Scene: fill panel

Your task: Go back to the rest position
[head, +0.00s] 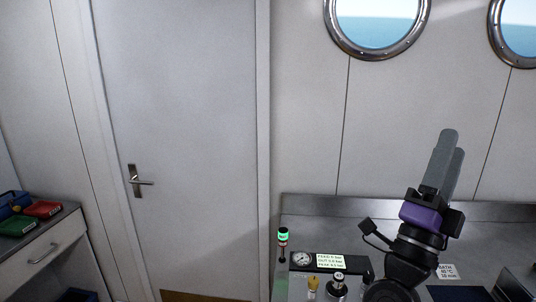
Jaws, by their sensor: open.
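My gripper (452,145) is at the right of the head view, raised above the counter with its two grey fingers pointing up. The fingers overlap from this side, so the gap between them hardly shows. I see nothing held in it. Its purple and black wrist is below the fingers, and my arm hides part of the counter.
A door (180,130) and drawer cabinet (45,250) are left.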

